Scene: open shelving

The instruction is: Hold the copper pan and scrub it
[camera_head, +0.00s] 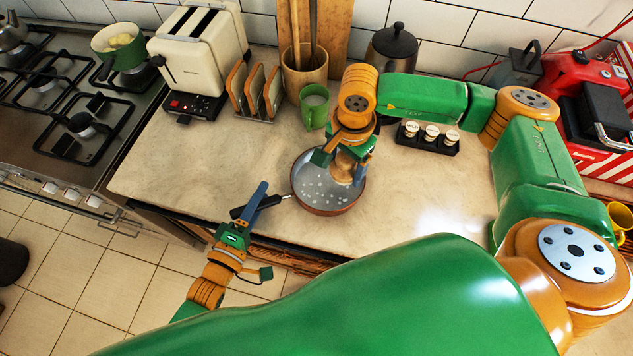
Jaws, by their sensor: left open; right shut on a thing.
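The copper pan (330,207) sits on the counter near its front edge, with pale spots or suds on its grey inside. Its black handle (268,202) points left, toward the counter edge. My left gripper (263,230) is open at the handle, one blue finger crossing over it in the picture; the jaws are not closed on it. My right gripper (342,162) reaches down over the pan, shut on a tan, wooden-looking scrubber (346,171). The scrubber is partly hidden by the fingers; I cannot tell whether it touches the pan bottom.
Behind the pan stand a green mug (314,107), a toast rack (256,92), a utensil crock (303,72) and a rack of small jars (430,136). A toaster (200,50) and the stove (70,110) are left. The counter (410,205) right of the pan is clear.

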